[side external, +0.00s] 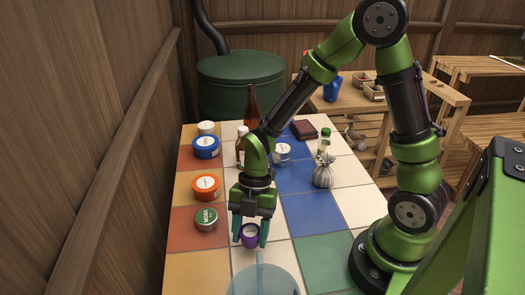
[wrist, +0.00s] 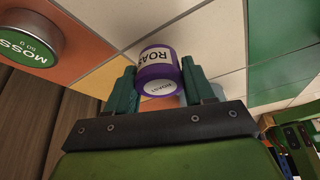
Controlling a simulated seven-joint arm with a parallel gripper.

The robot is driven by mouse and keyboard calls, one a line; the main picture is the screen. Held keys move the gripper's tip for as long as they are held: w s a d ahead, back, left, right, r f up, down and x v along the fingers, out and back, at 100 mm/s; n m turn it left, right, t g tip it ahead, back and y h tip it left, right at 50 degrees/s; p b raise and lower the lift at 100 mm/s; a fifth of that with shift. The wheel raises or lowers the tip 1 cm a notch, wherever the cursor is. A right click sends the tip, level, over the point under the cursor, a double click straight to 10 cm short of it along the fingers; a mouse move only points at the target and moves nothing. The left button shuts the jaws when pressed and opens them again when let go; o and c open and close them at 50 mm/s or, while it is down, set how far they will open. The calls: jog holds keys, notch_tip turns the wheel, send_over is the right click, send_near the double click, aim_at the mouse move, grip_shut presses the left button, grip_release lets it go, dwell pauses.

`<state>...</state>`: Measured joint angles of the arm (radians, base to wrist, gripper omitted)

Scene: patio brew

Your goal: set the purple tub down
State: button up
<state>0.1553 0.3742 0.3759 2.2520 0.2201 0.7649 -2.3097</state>
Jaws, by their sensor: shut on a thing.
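The tub is over the near part of the tiled table (side external: 190,268). I cannot tell whether its base touches the tiles.
A clear bluish container (side external: 262,280) stands just in front of the tub. A green MOSS tin (side external: 206,219), an orange tin (side external: 206,187) and a blue tin (side external: 206,147) line the left side. Tiles right of the gripper are bare.

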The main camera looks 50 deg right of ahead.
jog(key=shift+f, duration=1.2)
jog(key=shift+f, duration=0.1)
jog(key=o, duration=1)
jog(key=shift+s+d+r+m+t+h, duration=0.35)
jog(key=shift+s+d+r+m+t, duration=0.8)
jog(key=shift+r+m, duration=3.1)
jog(key=shift+s+d+r+m+t+h, duration=0.4)
jog(key=shift+d+r+m+t, duration=1.55)
jog(key=shift+r+m, duration=2.25)
jog(key=shift+s+d+r+m+t+h, duration=0.55)
jog(key=shift+d+r+m+t, duration=1)
jog(key=shift+r+m, duration=2.65)
